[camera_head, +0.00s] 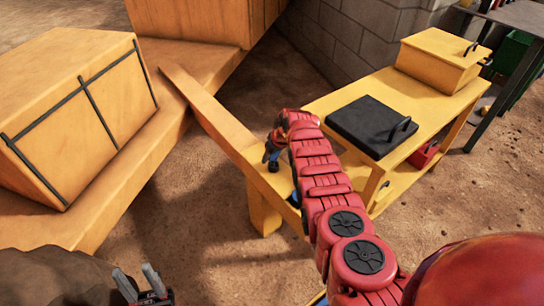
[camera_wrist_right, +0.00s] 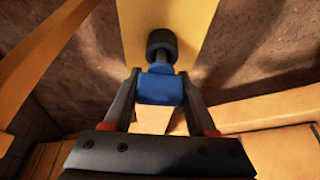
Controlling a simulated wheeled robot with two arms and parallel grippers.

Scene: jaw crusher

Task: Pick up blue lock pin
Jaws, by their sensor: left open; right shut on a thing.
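The blue lock pin (camera_wrist_right: 158,88) sits between the two fingertips of my right gripper (camera_wrist_right: 160,84) in the right wrist view. Its blue block is gripped from both sides, and a dark round end (camera_wrist_right: 161,43) sticks out beyond it. In the head view my right gripper (camera_head: 273,152) is over the yellow beam (camera_head: 218,118), near its front end. The pin's dark end (camera_head: 273,167) points down there; I cannot tell whether it touches the beam. My left gripper (camera_head: 140,286) is at the lower left, open and empty, its two fingers apart.
A yellow bench (camera_head: 420,95) stands at the right, with a black case (camera_head: 370,125) and a yellow box (camera_head: 440,60) on top. A large yellow block (camera_head: 75,110) stands at the left. A small blue patch (camera_head: 294,200) shows beside my right arm. Dirt ground lies between.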

